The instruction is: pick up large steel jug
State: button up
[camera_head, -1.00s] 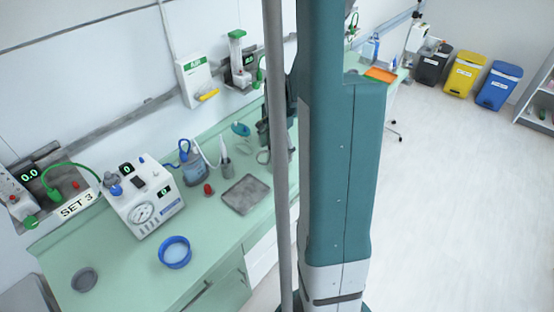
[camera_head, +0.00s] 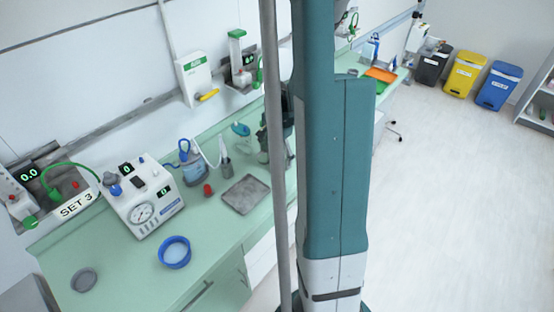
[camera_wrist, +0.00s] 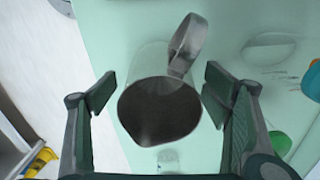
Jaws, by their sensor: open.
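The large steel jug (camera_wrist: 140,72) shows in the wrist view, seen from above, with its dark open mouth toward me. Its curved steel handle (camera_wrist: 189,44) rises at the top right. My gripper (camera_wrist: 156,92) is open, with one dark finger on each side of the jug. A gap shows between each finger and the jug's rim, so it is not gripped. In the head view my arm and the pole hide most of the gripper area, and I cannot clearly make out the jug there.
The green counter holds a grey tray (camera_head: 246,195), a blue bowl (camera_head: 174,252), a white gauge machine (camera_head: 143,198) and a small red object (camera_head: 208,190). A teal object (camera_wrist: 312,80) and a green one (camera_wrist: 279,143) lie right of the jug. White floor (camera_wrist: 40,60) shows at left.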

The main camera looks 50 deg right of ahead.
aim_at(277, 143)
jog(key=shift+f, duration=1.55)
jog(key=shift+c, duration=0.3)
jog(key=c, duration=1.2)
jog(key=shift+r, duration=0.25)
jog(key=shift+r, duration=4.65)
jog(key=shift+r, duration=0.15)
